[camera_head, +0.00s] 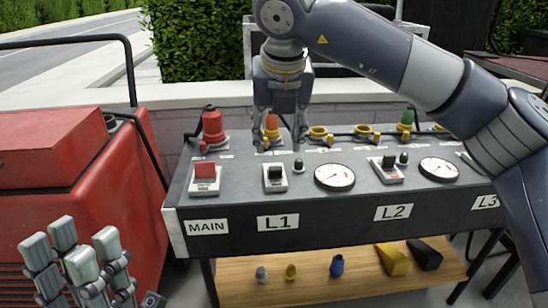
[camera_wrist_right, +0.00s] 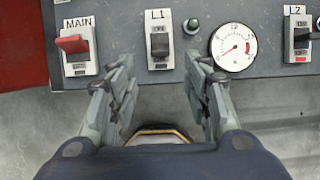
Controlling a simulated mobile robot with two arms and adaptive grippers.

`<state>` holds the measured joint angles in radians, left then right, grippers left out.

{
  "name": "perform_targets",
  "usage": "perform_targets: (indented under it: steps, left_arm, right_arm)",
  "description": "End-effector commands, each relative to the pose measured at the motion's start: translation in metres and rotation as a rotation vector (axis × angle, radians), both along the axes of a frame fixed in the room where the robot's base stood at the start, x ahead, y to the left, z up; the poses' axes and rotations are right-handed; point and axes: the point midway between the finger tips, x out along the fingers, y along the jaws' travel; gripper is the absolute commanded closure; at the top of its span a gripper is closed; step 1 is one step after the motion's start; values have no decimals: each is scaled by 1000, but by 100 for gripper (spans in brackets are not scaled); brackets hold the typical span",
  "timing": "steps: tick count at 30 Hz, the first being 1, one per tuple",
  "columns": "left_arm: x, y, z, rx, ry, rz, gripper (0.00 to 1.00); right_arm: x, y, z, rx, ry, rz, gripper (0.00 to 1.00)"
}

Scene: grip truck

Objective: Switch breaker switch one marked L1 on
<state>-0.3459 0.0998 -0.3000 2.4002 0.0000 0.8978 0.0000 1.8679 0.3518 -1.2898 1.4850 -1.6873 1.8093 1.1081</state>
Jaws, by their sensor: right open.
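The L1 breaker switch is a black rocker on a white plate; it shows on the panel in the head view (camera_head: 275,173) and between my fingertips in the right wrist view (camera_wrist_right: 159,44). I cannot tell its on or off position for sure. The L1 label (camera_head: 278,222) is on the front edge below it. My right gripper (camera_head: 282,143) is open, pointing down above the back part of the panel, behind the switch in the head view. It also shows in the right wrist view (camera_wrist_right: 161,62), empty and apart from the switch. My left gripper (camera_head: 72,252) is open and empty at lower left.
The red MAIN switch (camera_head: 205,178) is left of L1. A small round button (camera_head: 298,165) and a gauge (camera_head: 334,177) are to its right, then the L2 switch (camera_head: 386,169). Red and yellow sockets line the back. A red machine (camera_head: 125,190) stands left of the panel.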

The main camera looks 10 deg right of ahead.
Motion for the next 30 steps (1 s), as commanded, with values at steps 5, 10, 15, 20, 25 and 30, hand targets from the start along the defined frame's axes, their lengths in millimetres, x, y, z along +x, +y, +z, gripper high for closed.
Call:
perform_targets:
  steps: [5,10,15,20,25,30]
  left_arm:
    - [1,0,-6,1,-15,1,66]
    - [4,-2,-1,4,-55,2,66]
    - [6,-3,4,7,-83,4,66]
    - [6,-3,8,9,-98,5,66]
    - [7,-3,9,10,-101,5,66]
    - [6,-3,9,9,-101,5,66]
  right_arm:
    - [10,0,-30,0,5,0,55]
    - [22,0,-61,0,5,0,55]
    - [33,-1,-84,0,4,0,55]
    - [38,0,-95,1,3,2,55]
    - [39,0,-97,1,3,2,55]
    - [39,0,-97,1,3,2,57]
